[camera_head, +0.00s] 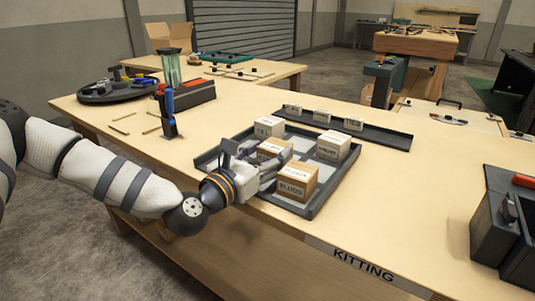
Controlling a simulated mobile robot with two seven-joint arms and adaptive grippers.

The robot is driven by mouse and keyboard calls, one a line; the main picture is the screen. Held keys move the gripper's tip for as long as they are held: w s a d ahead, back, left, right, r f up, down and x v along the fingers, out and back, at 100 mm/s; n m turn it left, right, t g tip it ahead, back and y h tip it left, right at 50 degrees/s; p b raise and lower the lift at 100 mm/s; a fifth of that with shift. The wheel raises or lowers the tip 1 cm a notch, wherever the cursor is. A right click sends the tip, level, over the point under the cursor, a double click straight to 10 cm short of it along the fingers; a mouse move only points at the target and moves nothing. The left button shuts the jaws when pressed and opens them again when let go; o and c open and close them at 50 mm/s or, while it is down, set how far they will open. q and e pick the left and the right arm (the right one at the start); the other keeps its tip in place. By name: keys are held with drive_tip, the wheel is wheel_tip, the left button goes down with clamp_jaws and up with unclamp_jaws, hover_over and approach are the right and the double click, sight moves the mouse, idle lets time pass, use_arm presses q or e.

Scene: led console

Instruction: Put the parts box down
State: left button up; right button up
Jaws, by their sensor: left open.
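Several parts boxes stand in a dark-rimmed tray (319,204) on the table. A brown box labelled PLUGS (297,182) sits at the tray's front. Another brown box (276,149) is behind it, partly hidden by my gripper. Two paler boxes, one at the back (269,127) and one at the right (333,146), are also in the tray. My left gripper (278,166) is open over the tray's left front, its fingers close to the brown boxes. I cannot tell whether it touches either one. My right gripper is not in view.
A long dark tray (385,137) with several small white boxes lies behind. A dark bin (495,225) stands at the right edge. A round dark tray (120,94), a glass jar (171,68) and a blue-and-red tool (167,110) stand at the left. The table (400,190) is clear right of the box tray.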

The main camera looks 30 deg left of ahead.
use_arm(q)
drive_tip(key=shift+r, duration=0.2)
drive_tip(key=s+p, duration=0.1)
drive_tip(key=s, duration=1.1)
drive_tip(key=shift+a, duration=0.45)
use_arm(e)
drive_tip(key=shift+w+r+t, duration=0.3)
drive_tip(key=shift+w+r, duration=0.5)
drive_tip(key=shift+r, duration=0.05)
